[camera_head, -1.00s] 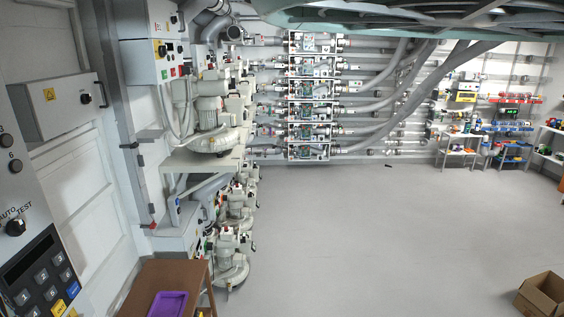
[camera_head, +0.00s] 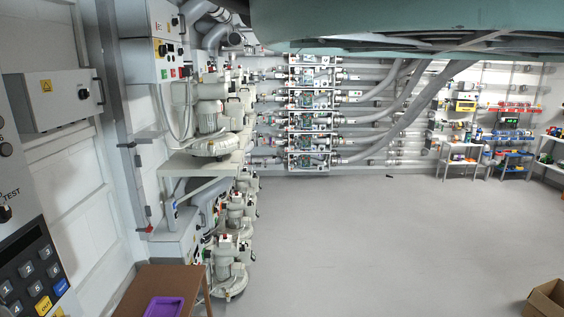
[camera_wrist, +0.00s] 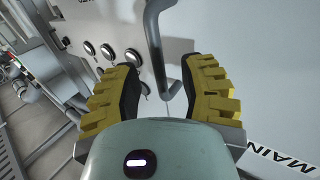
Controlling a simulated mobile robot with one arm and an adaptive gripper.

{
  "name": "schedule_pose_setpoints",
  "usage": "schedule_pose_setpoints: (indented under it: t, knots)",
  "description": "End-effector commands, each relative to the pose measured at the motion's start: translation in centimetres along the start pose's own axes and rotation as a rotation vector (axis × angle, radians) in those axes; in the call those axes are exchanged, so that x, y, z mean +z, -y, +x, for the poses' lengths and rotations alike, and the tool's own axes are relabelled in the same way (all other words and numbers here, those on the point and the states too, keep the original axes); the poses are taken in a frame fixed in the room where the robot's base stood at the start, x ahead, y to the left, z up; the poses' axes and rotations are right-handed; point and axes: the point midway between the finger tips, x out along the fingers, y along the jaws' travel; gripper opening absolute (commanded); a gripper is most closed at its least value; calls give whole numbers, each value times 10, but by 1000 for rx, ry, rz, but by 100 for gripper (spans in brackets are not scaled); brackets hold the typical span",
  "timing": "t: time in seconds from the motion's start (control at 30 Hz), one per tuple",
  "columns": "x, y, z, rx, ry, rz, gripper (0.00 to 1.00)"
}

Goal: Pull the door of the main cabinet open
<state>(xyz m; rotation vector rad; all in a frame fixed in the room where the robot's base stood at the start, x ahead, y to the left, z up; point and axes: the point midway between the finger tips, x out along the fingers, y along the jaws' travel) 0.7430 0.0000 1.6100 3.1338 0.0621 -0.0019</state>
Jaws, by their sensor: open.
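In the wrist view, the main cabinet shows as a pale panel (camera_wrist: 270,85) with a black-on-white label reading "MAIN" (camera_wrist: 282,160) at the lower right. A grey bar handle (camera_wrist: 155,45) bends down in front of the panel. My gripper (camera_wrist: 165,78) has two yellow ridged fingers, spread apart, one on each side of the lower part of the handle. A visible gap separates the handle from each finger. I cannot tell how deep the handle sits between them. My gripper and the "MAIN" label do not show in the head view.
Round knobs (camera_wrist: 106,51) sit on the panel left of the handle. In the head view, a keypad panel (camera_head: 35,262) stands close at the left. A brown table (camera_head: 195,285) with a purple tray (camera_head: 165,307) stands at lower left. The grey floor (camera_head: 380,240) is mostly open, with a cardboard box (camera_head: 547,298) at right.

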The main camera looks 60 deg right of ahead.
Motion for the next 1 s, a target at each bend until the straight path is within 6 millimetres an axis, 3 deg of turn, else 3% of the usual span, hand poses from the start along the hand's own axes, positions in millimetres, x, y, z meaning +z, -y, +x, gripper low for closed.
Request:
schedule_pose_setpoints:
  t: [0.27, 0.6, 0.63, 1.0]
  knots:
    - [0, 1, 17, -1, 0, -1, 41]
    - [0, 1, 19, -1, 0, -1, 41]
    - [0, 1, 19, -1, 0, -1, 45]
    - [0, 0, 19, -1, 0, -1, 7]
